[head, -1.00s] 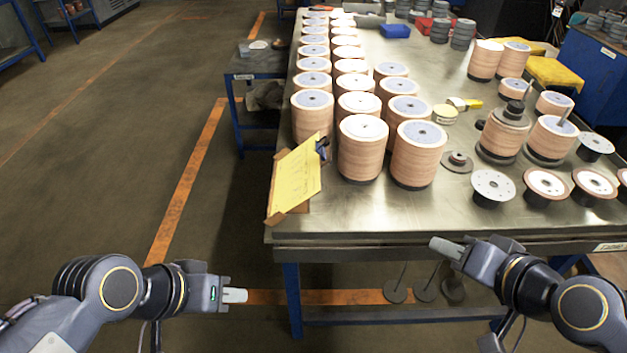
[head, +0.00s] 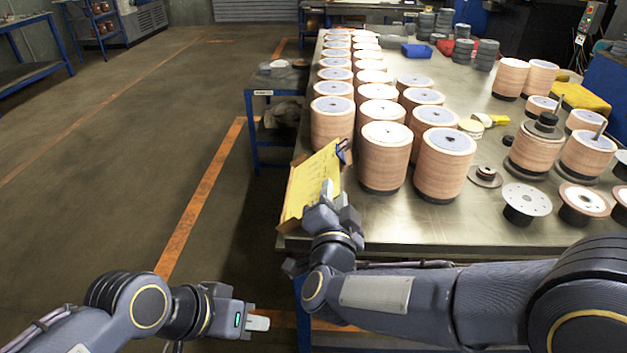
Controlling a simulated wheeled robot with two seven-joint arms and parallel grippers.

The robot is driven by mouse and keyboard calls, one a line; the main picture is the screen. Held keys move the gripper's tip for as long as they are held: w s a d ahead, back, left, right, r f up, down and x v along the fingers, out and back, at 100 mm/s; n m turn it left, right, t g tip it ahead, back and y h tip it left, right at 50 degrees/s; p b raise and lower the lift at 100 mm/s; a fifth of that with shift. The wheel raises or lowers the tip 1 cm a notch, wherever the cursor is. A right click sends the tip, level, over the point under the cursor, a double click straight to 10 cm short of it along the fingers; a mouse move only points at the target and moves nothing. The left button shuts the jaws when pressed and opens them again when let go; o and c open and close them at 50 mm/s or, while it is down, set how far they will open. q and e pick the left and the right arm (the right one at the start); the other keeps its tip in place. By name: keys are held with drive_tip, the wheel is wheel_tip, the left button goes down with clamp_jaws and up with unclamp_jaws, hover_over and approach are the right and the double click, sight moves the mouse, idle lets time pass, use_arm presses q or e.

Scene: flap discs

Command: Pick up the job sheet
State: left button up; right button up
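The job sheet (head: 311,180) is a yellow sheet on a brown clipboard with a dark clip at its upper right. It leans tilted at the table's front left corner, beside the stacks of discs. My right gripper (head: 326,192) is at the sheet's lower right side, overlapping it in the head view. Whether its fingers touch or grip the board cannot be made out. My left gripper (head: 262,323) is low at the front left, apart from the table and the sheet, with nothing seen in it. Its fingers show edge-on, so their opening is unclear.
Tall stacks of tan discs (head: 383,160) stand right behind and beside the sheet on the metal table (head: 440,226). Loose discs and hubs (head: 526,200) lie to the right. A small blue-legged side table (head: 262,84) stands at left. The floor at left is clear.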

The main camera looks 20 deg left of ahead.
drive_tip(key=x, duration=0.4)
drive_tip(key=shift+w+a+f, duration=0.1)
drive_tip(key=shift+w+f, duration=0.1)
drive_tip(key=shift+w, duration=0.1)
clamp_jaws()
